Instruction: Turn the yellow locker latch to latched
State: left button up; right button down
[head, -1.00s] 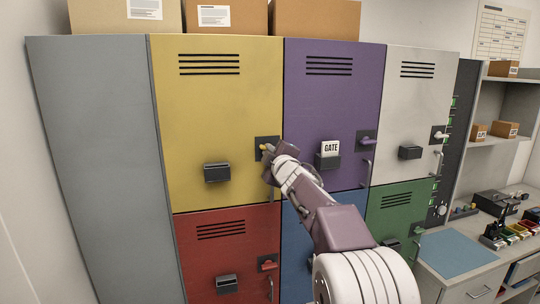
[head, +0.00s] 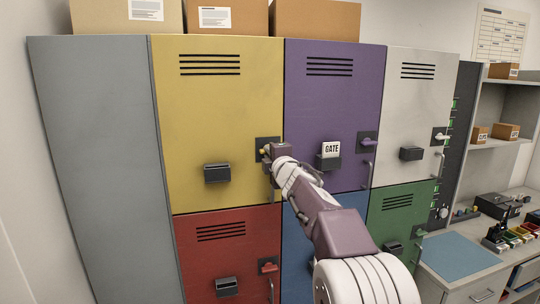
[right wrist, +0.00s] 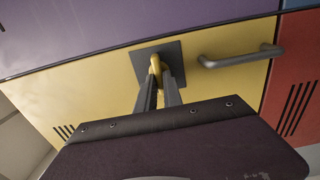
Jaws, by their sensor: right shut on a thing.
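The yellow locker (head: 215,110) is shut, in the upper row left of the purple locker. Its yellow latch (head: 263,152) sits on a dark square plate near the door's right edge, and my right gripper mostly covers it. My right gripper (head: 270,155) is at the latch. In the right wrist view its two fingers (right wrist: 158,80) are closed around the yellow latch handle (right wrist: 155,62) in front of the dark plate (right wrist: 171,49). The latch's exact angle is hard to tell behind the gripper. My left gripper is not in view.
A grey bar handle (right wrist: 240,56) is beside the latch plate. A dark holder (head: 217,173) sticks out from the yellow door. The purple locker (head: 335,90) has a GATE card (head: 331,149); the red locker (head: 228,255) is below. A desk (head: 490,235) stands at right.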

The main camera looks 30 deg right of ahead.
dwell(0.3)
jog(key=c, duration=1.5)
grip_release()
jog(key=b+v, duration=0.1)
jog(key=v, duration=0.8)
jog(key=shift+w+f, duration=0.1)
